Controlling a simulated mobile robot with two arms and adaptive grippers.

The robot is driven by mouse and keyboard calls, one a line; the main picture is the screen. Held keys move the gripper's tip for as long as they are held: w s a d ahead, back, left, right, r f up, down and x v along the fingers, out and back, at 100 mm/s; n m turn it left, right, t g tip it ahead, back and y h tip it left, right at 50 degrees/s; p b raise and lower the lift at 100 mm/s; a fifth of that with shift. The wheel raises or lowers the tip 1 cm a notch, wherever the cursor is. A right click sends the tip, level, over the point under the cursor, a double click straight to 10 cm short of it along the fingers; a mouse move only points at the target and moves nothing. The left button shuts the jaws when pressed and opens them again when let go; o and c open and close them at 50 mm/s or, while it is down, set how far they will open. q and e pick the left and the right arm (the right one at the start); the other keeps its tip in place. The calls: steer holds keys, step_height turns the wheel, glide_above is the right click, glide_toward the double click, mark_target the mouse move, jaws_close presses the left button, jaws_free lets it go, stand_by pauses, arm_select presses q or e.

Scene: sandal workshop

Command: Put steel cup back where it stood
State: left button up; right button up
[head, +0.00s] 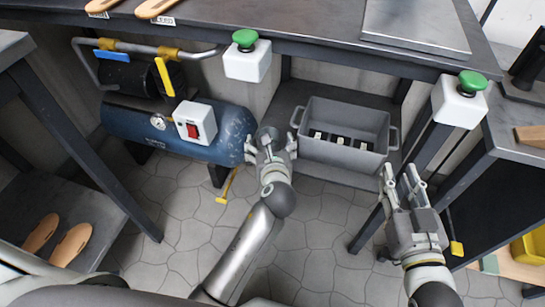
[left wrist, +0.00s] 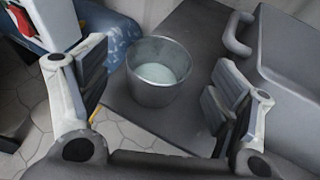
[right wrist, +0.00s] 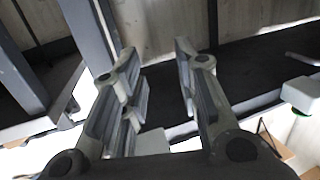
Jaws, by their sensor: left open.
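The steel cup (left wrist: 158,72) stands upright and looks empty on the dark grey lower shelf (left wrist: 190,30), near the shelf's left end. In the head view the cup (head: 267,134) shows just beyond my left gripper (head: 270,149), partly hidden by it. My left gripper is open. In the left wrist view its fingers (left wrist: 158,90) are spread on either side of the cup, with clear gaps and no visible contact. My right gripper (head: 400,172) is open and empty, in front of the bench's right leg; its fingers also show apart in the right wrist view (right wrist: 155,60).
A grey crate (head: 345,165) with handles stands on the shelf right of the cup. A blue compressor tank (head: 160,125) with a red switch is close on the left. The bench top (head: 320,30) overhangs, with green buttons (head: 245,38) on white boxes. Open tiled floor lies in front.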

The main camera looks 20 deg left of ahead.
arm_select(q)
steer(key=p+v, duration=0.3)
steer(key=v, duration=0.6)
steer(key=s+a+n+g+h, duration=0.1)
steer(key=s+n, duration=0.3)
steer(key=n, duration=0.6)
steer(key=s+a+f+n+g+h, duration=0.1)
steer(key=s+a+n+h, duration=0.1)
steer(key=n, duration=0.8)
steer(key=s+a+n+g+h, duration=0.1)
steer(key=s+a+n+h, duration=0.1)
steer(key=s+n, duration=0.3)
steer(key=n+h, duration=0.1)
steer(key=n, duration=0.3)
steer(key=shift+s+a+f+n+g+h, duration=0.15)
steer(key=shift+s+n+g+h, duration=0.15)
steer(key=shift+s+n+g, duration=0.1)
arm_select(e)
steer(key=s+d+f+g+h, duration=0.1)
steer(key=s+f+g, duration=0.2)
steer(key=f, duration=0.2)
steer(key=s+d+f+g+h, duration=0.1)
steer(key=s+d+f+g, duration=0.1)
steer(key=f, duration=0.4)
steer(key=s+g, duration=0.1)
steer(key=g, duration=0.1)
steer(key=shift+s+d+g, duration=0.2)
steer(key=shift+s+g, duration=0.1)
steer(key=shift+s, duration=0.1)
